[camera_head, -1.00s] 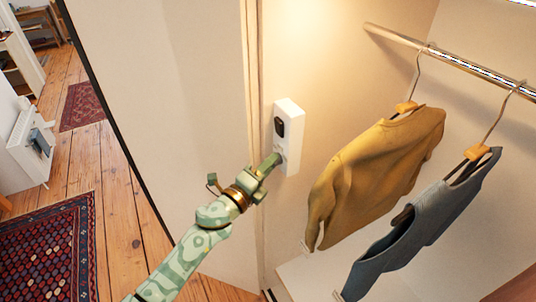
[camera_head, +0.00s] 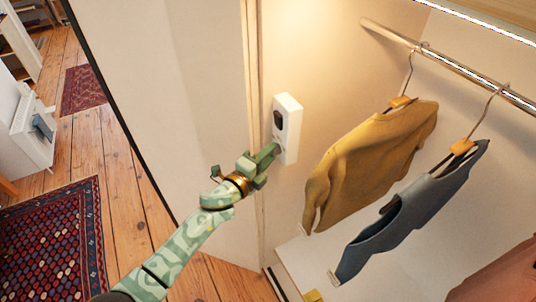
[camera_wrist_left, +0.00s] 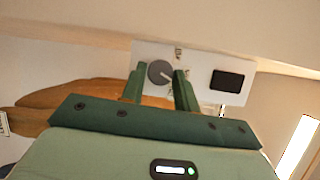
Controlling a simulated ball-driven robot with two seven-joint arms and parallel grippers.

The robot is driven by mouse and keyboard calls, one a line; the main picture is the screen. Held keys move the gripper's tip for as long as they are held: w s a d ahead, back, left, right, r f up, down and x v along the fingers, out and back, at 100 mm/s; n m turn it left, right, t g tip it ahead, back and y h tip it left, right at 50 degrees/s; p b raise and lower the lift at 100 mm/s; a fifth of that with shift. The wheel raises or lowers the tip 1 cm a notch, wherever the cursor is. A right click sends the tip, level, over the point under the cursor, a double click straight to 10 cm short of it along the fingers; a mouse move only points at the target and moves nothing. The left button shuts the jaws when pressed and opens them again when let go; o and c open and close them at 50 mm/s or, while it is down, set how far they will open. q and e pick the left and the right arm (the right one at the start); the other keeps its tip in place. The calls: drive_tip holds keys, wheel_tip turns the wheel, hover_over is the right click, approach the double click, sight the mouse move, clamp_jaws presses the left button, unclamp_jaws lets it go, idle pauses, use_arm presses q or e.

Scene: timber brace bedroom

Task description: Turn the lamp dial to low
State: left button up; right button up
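The lamp dial (camera_wrist_left: 160,72) is a round grey knob with a pale pointer mark, on a white control box (camera_wrist_left: 205,68) that also has a black rectangle (camera_wrist_left: 228,81). In the head view the box (camera_head: 290,130) is fixed to the wardrobe's inner wall. My left gripper (camera_head: 276,150) reaches its lower part and hides the dial there. My right gripper is not in view.
A mustard sweater (camera_head: 370,165) and a grey-blue vest (camera_head: 410,215) hang from a rail (camera_head: 440,60) right of the box. The wardrobe side panel (camera_head: 180,90) stands left of it. A patterned rug (camera_head: 50,240) lies on the wooden floor at left.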

use_arm(q)
drive_tip(key=o, duration=0.3)
drive_tip(key=v, duration=1.6)
drive_tip(key=shift+s, duration=0.2)
drive_tip(key=shift+a, duration=0.1)
